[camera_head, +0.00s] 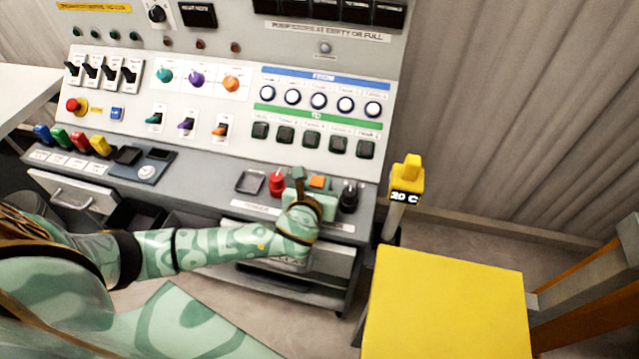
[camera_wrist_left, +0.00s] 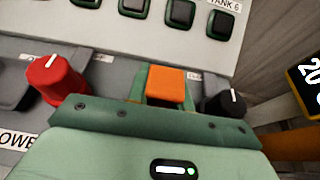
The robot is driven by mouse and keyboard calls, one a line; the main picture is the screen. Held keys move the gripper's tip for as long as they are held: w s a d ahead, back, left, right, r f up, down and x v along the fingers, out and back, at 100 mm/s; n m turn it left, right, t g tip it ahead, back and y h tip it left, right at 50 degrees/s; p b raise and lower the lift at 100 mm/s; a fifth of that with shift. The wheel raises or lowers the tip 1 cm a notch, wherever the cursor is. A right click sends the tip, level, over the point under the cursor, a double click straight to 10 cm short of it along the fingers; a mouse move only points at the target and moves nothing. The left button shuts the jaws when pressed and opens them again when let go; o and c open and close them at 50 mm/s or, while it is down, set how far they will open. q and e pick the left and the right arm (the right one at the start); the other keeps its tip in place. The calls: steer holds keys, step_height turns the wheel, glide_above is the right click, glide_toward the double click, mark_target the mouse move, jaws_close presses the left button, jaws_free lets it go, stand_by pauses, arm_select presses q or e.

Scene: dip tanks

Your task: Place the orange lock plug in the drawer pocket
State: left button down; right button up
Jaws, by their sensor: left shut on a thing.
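The orange lock plug (camera_head: 320,183) is a small orange block at the console's lower ledge, between the red knob and the black knob. It also shows in the left wrist view (camera_wrist_left: 166,84), just beyond the green gripper body. My left gripper (camera_head: 308,188) reaches over the ledge from the left and is shut on the plug. The plug's underside is hidden, so I cannot tell whether it is clear of the ledge. A drawer (camera_head: 72,190) with a handle stands out below the console at the left. My right gripper is not in view.
The red knob (camera_head: 277,183) and black knob (camera_head: 349,196) stand close on either side of the gripper. A shallow grey tray (camera_head: 250,181) lies left of the red knob. A yellow-topped post (camera_head: 408,170) and a yellow panel (camera_head: 445,305) stand at the right.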

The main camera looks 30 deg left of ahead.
arm_select(q)
steer(key=c, duration=1.3)
jaws_free()
steer(key=shift+f, duration=0.1)
steer(key=shift+o, duration=0.2)
steer(key=shift+s+d+r, duration=0.1)
steer(key=shift+s+r, duration=0.1)
steer(key=shift+r, duration=0.05)
steer(key=p+v, duration=0.4)
steer(key=v, duration=0.7)
steer(key=shift+s, duration=0.25)
steer(key=shift+d, duration=0.1)
